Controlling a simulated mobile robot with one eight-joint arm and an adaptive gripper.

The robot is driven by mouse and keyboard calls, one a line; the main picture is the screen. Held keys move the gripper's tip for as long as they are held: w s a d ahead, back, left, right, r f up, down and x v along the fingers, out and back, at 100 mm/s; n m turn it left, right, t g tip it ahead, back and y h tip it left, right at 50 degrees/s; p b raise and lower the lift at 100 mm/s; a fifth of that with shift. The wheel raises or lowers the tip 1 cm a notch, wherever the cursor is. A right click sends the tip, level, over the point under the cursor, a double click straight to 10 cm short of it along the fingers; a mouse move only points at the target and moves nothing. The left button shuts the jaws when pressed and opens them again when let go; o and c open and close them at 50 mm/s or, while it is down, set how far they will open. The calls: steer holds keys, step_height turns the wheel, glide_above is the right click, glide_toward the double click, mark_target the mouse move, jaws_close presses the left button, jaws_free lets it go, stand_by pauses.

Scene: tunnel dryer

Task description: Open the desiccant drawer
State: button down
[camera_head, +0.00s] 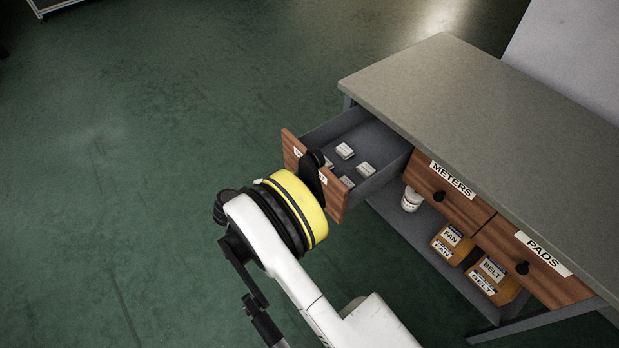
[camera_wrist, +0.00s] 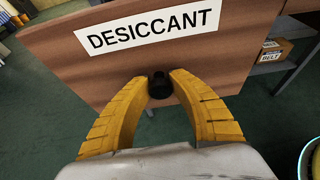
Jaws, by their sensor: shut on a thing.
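The desiccant drawer (camera_head: 334,200) is pulled well out of the left end of the grey-topped bench, and several small pale packets lie inside it. Its wooden front fills much of the wrist view and bears a white DESICCANT label (camera_wrist: 148,29). My gripper (camera_wrist: 160,88) has its two yellow fingers shut on the drawer's round black knob (camera_wrist: 159,84). In the head view my arm and wrist hide part of the drawer front and the knob.
The bench (camera_head: 480,100) has a bare top. The METERS drawer (camera_head: 449,196) and PADS drawer (camera_head: 535,264) are shut. A shelf below holds a white container (camera_head: 411,199), a FAN box (camera_head: 452,243) and a BELT box (camera_head: 492,283). Green floor to the left is clear.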

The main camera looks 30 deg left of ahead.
steer(key=shift+s+a, duration=0.1)
steer(key=shift+s, duration=0.2)
steer(key=c, duration=1.1)
jaws_free()
steer(key=shift+c, duration=0.2)
steer(key=v, duration=1.2)
steer(key=shift+w+r, duration=0.1)
